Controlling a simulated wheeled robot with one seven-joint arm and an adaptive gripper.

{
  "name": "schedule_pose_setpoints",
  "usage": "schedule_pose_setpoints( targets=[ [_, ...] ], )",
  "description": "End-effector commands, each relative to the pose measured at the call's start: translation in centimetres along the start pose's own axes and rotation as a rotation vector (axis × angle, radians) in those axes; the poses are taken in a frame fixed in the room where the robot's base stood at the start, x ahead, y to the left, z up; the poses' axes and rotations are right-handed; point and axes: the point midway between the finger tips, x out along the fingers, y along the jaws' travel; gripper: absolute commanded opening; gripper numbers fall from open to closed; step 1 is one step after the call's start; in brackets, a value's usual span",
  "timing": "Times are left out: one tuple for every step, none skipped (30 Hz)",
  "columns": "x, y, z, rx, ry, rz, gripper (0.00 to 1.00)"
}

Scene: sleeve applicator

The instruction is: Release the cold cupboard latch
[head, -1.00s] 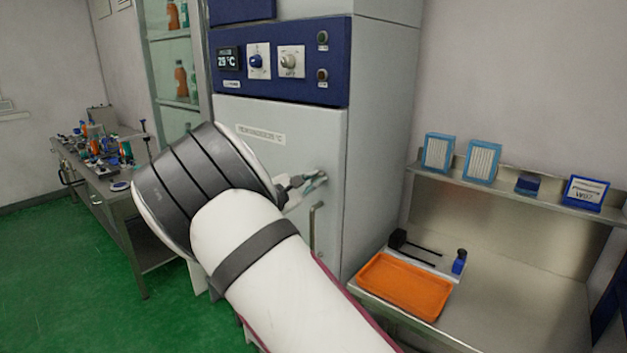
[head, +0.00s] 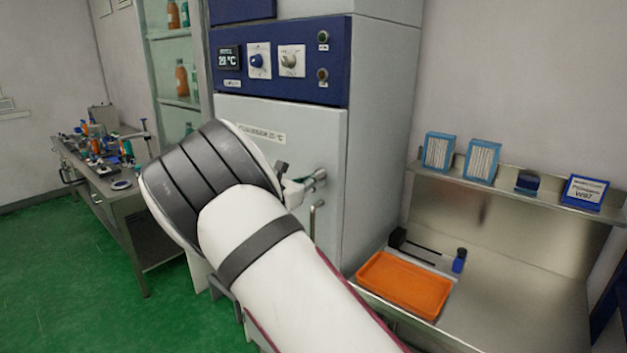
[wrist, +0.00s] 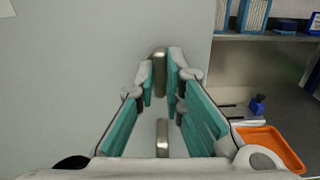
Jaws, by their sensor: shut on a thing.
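The cold cupboard (head: 385,120) is a tall grey cabinet with a blue control panel. Its metal latch (head: 315,180) sticks out near the right edge of the door; it also shows in the wrist view (wrist: 160,80). My gripper (head: 297,190) is at the latch, partly hidden by my arm in the head view. In the wrist view, the fingertips of my gripper (wrist: 163,68), with teal pads, are on both sides of the latch and shut on it. A separate upright metal handle (head: 313,217) is just below, and the door looks closed.
A steel bench with an orange tray (head: 403,284) stands right of the cupboard, below a shelf with blue boxes (head: 482,161). A cluttered side table (head: 110,175) is at left. Green floor (head: 70,270) is clear there.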

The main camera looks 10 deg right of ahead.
Motion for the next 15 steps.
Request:
schedule_pose_setpoints(
  targets=[
    [-0.01, 0.00, -0.08, -0.014, 0.001, 0.000, 0.00],
    [-0.01, 0.01, -0.08, -0.021, 0.001, 0.000, 0.00],
    [-0.01, 0.00, -0.08, -0.030, 0.001, 0.000, 0.00],
    [-0.01, 0.00, -0.08, -0.036, 0.001, 0.000, 0.00],
    [-0.01, 0.00, -0.08, -0.040, 0.001, 0.000, 0.00],
    [-0.01, 0.01, -0.08, -0.045, 0.001, 0.000, 0.00],
    [-0.01, 0.00, -0.08, -0.047, 0.001, 0.000, 0.00],
    [-0.01, 0.00, -0.08, -0.050, 0.001, 0.000, 0.00],
    [-0.01, 0.01, -0.08, -0.052, 0.001, 0.001, 0.00],
    [-0.01, 0.01, -0.08, -0.053, 0.001, 0.001, 0.00],
    [-0.01, 0.01, -0.08, -0.054, 0.001, 0.001, 0.00],
    [-0.01, 0.01, -0.08, -0.054, 0.001, 0.001, 0.00],
    [-0.01, 0.01, -0.08, -0.054, 0.001, 0.001, 0.00],
    [-0.01, 0.01, -0.08, -0.054, 0.001, 0.001, 0.00],
    [-0.01, 0.00, -0.08, -0.054, 0.001, 0.001, 0.00]
  ],
)
